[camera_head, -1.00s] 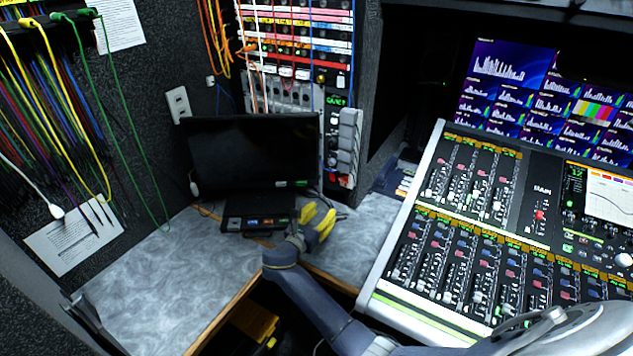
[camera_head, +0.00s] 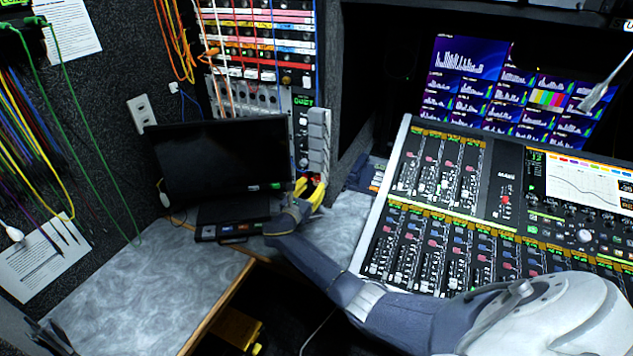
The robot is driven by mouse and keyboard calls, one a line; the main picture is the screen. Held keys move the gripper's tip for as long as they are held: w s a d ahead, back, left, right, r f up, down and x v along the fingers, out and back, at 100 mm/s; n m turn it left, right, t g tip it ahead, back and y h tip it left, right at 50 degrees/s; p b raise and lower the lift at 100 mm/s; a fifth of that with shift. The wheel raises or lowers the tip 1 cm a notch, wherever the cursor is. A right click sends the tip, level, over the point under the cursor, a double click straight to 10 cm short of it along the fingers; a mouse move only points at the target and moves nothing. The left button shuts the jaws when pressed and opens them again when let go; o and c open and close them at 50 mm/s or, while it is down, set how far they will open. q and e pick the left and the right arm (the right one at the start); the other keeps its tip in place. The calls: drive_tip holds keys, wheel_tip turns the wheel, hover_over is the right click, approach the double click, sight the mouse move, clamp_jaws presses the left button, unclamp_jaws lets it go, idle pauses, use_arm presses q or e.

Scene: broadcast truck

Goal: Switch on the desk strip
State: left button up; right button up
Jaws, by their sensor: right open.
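A vertical strip with several bulky grey plugs (camera_head: 318,140) is fixed on the wall at the right of the dark screen; I take it for the desk strip. Its lower end has a small red part and is partly hidden by my right gripper (camera_head: 316,190). The gripper has yellow fingers. It is open, pointing away from me, close to the strip's lower end. I cannot tell whether it touches the strip. The strip's switch is not clear to see. My left gripper is not in view.
A dark screen (camera_head: 220,160) stands at the back of the grey desk (camera_head: 150,285), with a small black device (camera_head: 235,230) in front. A mixing console (camera_head: 450,200) is at the right. Patch cables hang at the left. The desk's left part is clear.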

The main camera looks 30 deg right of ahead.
sight(318, 179)
drive_tip(key=shift+x, duration=2.05)
clamp_jaws()
